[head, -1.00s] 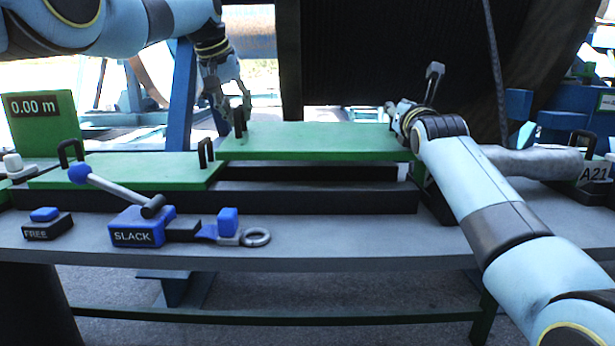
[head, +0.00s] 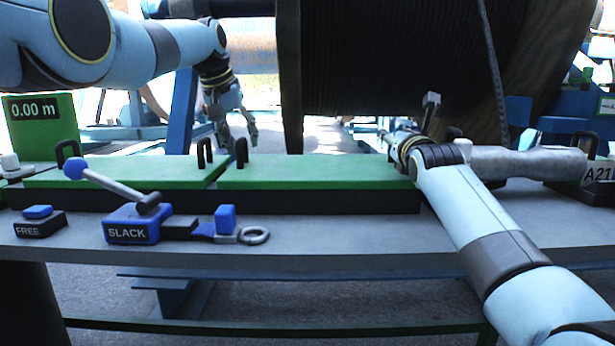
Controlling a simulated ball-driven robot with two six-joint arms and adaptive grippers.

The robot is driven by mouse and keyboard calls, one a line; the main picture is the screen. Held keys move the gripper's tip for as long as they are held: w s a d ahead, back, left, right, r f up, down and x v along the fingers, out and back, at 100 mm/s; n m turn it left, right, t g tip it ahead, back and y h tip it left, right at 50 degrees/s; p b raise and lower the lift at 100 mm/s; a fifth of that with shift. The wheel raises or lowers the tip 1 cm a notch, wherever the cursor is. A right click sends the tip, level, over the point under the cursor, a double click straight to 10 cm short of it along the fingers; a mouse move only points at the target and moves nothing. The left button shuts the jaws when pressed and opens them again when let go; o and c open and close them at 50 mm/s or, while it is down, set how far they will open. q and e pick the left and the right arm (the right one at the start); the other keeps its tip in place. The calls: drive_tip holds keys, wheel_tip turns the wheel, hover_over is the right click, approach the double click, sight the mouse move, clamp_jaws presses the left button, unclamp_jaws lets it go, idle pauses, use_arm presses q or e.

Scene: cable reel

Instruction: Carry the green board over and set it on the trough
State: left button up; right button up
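The green board (head: 315,171) lies level on the dark trough (head: 300,201), end to end with a second green board (head: 130,172) on its left. A black upright handle (head: 241,152) stands at the board's left end. My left gripper (head: 238,140) is open, with its fingers pointing down just above and behind that handle, apparently empty. My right gripper (head: 388,143) is at the board's right end. Its fingertips are small and partly hidden by its own wrist, so its grip and the handle there cannot be made out.
On the grey bench (head: 330,235) in front are a SLACK lever block (head: 135,226), a metal ring (head: 253,235) and a FREE button box (head: 40,225). A 0.00 m display (head: 40,122) stands left. A grey cylinder (head: 525,162) lies right. A large dark reel (head: 390,60) stands behind.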

use_arm(q)
drive_tip(key=shift+a+f, duration=0.1)
use_arm(e)
drive_tip(key=shift+w+f, duration=0.1)
drive_tip(key=s, duration=0.7)
drive_tip(key=shift+s+f, duration=0.15)
drive_tip(key=shift+s, duration=0.15)
use_arm(q)
drive_tip(key=v, duration=1.2)
drive_tip(key=shift+f, duration=0.1)
use_arm(e)
drive_tip(key=shift+d+f, duration=0.1)
